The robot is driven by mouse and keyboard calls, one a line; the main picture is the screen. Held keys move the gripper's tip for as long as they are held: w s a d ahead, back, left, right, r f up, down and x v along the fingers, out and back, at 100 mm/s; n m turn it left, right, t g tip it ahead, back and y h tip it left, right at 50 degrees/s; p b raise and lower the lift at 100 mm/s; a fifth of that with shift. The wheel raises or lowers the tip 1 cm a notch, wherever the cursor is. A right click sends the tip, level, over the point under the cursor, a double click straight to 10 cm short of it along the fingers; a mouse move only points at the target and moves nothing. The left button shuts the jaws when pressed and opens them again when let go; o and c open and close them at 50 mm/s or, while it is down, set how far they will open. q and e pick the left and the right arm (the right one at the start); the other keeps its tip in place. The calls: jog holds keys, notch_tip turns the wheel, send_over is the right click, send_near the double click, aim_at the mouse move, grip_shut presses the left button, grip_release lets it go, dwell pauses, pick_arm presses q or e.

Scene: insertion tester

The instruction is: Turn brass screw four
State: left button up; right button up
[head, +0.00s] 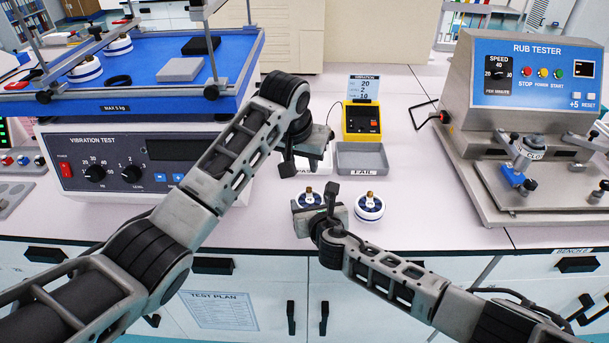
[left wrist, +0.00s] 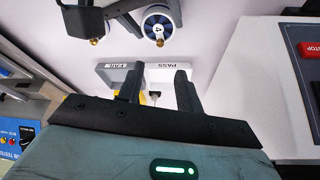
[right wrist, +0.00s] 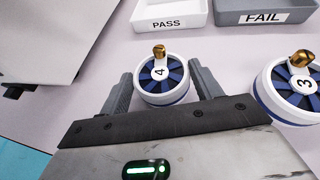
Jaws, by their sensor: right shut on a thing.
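Disc four (right wrist: 164,84), a white and blue round unit marked 4, stands upright on the bench with its brass screw (right wrist: 159,51) on top. My right gripper (right wrist: 160,88) is shut on disc four, one finger at each side. In the head view disc four (head: 305,199) is partly hidden by the right gripper (head: 318,208). It also shows in the left wrist view (left wrist: 157,22), with its brass screw (left wrist: 160,42). My left gripper (head: 288,166) is above the bench, behind and left of disc four. In the left wrist view its fingers (left wrist: 158,85) are apart with nothing held.
A similar disc marked 3 (right wrist: 292,92) stands close to the right. The PASS tray (right wrist: 170,12) and grey FAIL tray (head: 375,158) lie behind the discs. A yellow box (head: 361,121), the vibration tester (head: 120,165) and the rub tester (head: 530,75) stand around.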

pick_arm(q)
jog(key=d+n, duration=0.1)
jog(key=n, duration=0.1)
jog(key=n+y, duration=0.1)
send_near(309, 189)
jog(key=x, duration=0.4)
jog(key=shift+f, duration=0.35)
jog(key=shift+w+d+f, duration=0.15)
jog(key=shift+w+f, duration=0.4)
jog(key=shift+f, duration=0.2)
jog(key=shift+w+f, duration=0.1)
jog(key=shift+f, duration=0.45)
jog(key=shift+t, duration=0.3)
grip_shut()
